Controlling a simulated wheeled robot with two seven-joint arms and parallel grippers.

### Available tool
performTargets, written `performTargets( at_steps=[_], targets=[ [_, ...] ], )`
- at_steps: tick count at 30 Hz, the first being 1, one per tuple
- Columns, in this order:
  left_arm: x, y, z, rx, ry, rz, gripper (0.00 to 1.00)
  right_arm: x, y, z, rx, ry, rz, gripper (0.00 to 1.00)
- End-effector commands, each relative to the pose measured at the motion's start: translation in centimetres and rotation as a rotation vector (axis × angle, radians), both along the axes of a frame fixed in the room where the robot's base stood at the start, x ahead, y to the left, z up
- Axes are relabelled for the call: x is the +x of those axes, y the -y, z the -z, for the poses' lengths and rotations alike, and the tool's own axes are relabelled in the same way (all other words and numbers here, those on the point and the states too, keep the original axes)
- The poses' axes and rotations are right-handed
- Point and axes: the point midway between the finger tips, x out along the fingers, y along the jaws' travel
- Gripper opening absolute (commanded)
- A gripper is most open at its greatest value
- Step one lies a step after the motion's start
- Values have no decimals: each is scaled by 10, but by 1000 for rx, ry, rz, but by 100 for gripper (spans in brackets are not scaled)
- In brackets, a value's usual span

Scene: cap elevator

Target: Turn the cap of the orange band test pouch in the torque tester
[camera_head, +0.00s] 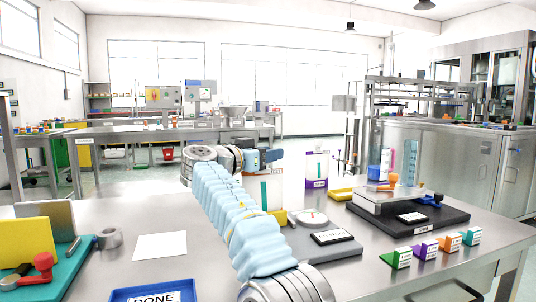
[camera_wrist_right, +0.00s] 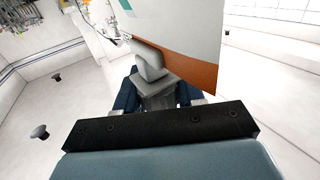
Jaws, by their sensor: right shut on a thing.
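My right arm reaches up from the bottom of the head view, and its gripper (camera_head: 270,157) is above the middle of the table. In the right wrist view the gripper (camera_wrist_right: 158,98) is shut on a grey wing-shaped piece (camera_wrist_right: 150,65), which looks like the cap. A pale pouch with an orange band (camera_wrist_right: 190,72) is beside that piece. In the head view a white pouch (camera_head: 275,190) shows below the gripper, partly hidden by my arm. A device with a metal block on a black base (camera_head: 437,217) stands at right; I cannot tell whether it is the torque tester. My left gripper is out of view.
A purple-banded pouch (camera_head: 317,170) stands behind. A grey base with a round dial (camera_head: 312,217) is right of my arm. Several coloured blocks, including an orange one (camera_head: 449,243), line the right front. A blue DONE tray (camera_head: 118,295) and a teal board (camera_head: 78,262) are at left.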

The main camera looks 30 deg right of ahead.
Motion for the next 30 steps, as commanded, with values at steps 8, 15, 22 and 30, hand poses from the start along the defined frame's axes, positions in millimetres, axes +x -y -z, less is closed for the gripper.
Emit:
performTargets(
  at_steps=[8, 15, 22, 30],
  targets=[
    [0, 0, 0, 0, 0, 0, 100, 0, 0, 0, 0, 0, 0, 60],
    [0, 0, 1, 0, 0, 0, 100, 0, -1, 0, 0, 0, 0, 60],
    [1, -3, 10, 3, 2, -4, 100, -9, -35, 2, -1, 0, -4, 60],
    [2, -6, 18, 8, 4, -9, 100, -26, -99, 1, -2, 1, -3, 60]
  ],
)
